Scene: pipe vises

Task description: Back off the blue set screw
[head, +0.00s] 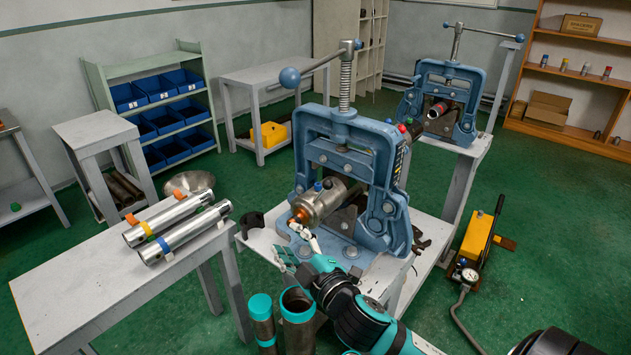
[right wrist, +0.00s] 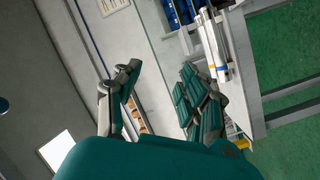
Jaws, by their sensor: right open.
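A blue vise (head: 350,160) stands on a pale bench and holds a short metallic cylinder (head: 325,203) in its opening. A small blue screw head (head: 318,187) sits on top of the cylinder. An orange piece (head: 300,214) shows at the cylinder's front end. My right gripper (head: 296,246) is just below and in front of that end, open, with nothing between its fingers. The right wrist view shows its two teal padded fingers spread apart (right wrist: 160,98), with neither the vise nor the screw in sight. My left gripper is not in view.
A table (head: 90,295) at left holds two metal tubes (head: 180,230) with coloured bands. Upright pipes (head: 297,310) stand below my right arm. A second blue vise (head: 440,100) is behind, and a yellow pump (head: 478,235) is on the floor at right.

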